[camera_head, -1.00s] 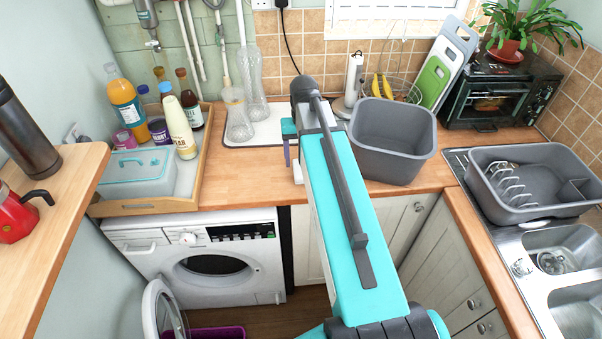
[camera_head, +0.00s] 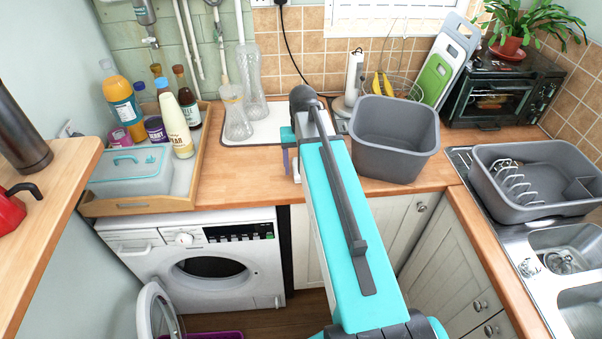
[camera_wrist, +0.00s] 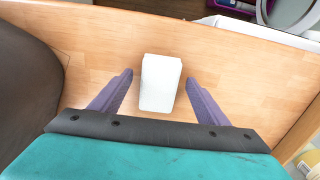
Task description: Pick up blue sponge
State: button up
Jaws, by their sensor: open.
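A small pale, nearly white block (camera_wrist: 161,85) lies on the wooden worktop in the wrist view. It is sponge-shaped, but I see no blue on it. My gripper (camera_wrist: 159,77) is open, with one purple finger on each side of the block and a gap on both sides. In the head view my gripper (camera_head: 291,162) points down at the worktop beside the grey tub, and my arm hides most of the spot beneath it. No plainly blue sponge shows in either view.
The grey tub (camera_head: 393,140) stands close to the right of my gripper. A wooden tray (camera_head: 140,206) with bottles and a box is to the left. A white mat with glass vases (camera_head: 238,115) lies behind. The worktop's front edge is near, above the washing machine (camera_head: 195,260).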

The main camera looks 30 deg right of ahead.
jog(key=shift+f, duration=0.2)
dwell(0.5)
jog(key=c, duration=1.1)
